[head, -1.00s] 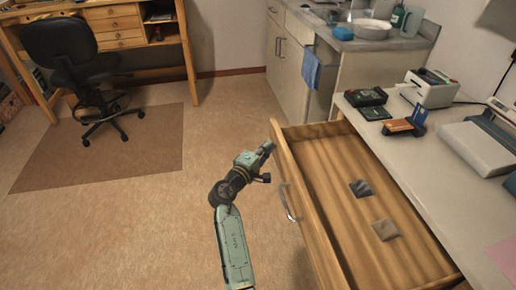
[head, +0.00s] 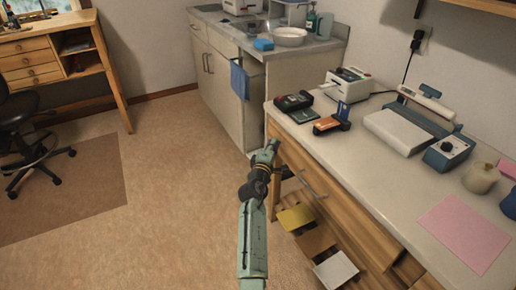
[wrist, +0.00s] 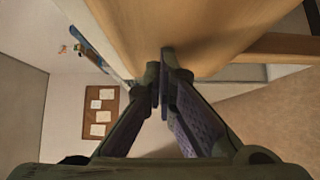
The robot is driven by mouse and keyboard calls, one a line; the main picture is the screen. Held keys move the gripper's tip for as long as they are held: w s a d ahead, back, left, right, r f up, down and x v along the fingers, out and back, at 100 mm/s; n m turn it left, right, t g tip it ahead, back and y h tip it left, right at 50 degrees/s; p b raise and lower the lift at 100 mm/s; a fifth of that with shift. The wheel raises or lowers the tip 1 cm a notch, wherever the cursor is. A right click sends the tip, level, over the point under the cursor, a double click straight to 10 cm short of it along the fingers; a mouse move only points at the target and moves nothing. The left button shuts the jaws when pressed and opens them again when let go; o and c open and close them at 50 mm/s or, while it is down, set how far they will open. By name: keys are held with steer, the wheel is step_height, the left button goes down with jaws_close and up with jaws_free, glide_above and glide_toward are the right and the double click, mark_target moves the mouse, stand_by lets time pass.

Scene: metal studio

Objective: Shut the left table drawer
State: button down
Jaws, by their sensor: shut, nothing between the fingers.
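The left table drawer (head: 297,168) is a wooden front with a curved metal handle (head: 313,184), under the light worktop. It looks flush or nearly flush with the table, and its inside is hidden. My gripper (head: 268,152) is at the far left end of the drawer front, beside the table corner. In the wrist view my gripper (wrist: 161,78) has its fingers together with nothing between them. Their tips are at the wooden front (wrist: 190,30), touching or very close; I cannot tell which.
The worktop (head: 385,165) holds several devices and a pink sheet (head: 466,232). Coloured trays (head: 315,242) jut out below the drawer. A dark gap (head: 407,268) shows further right along the front. A cabinet (head: 222,80) stands behind.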

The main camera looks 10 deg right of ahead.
steer(key=shift+w+d, duration=0.25)
steer(key=shift+d, duration=0.4)
steer(key=shift+w+d, duration=0.25)
steer(key=shift+d, duration=0.5)
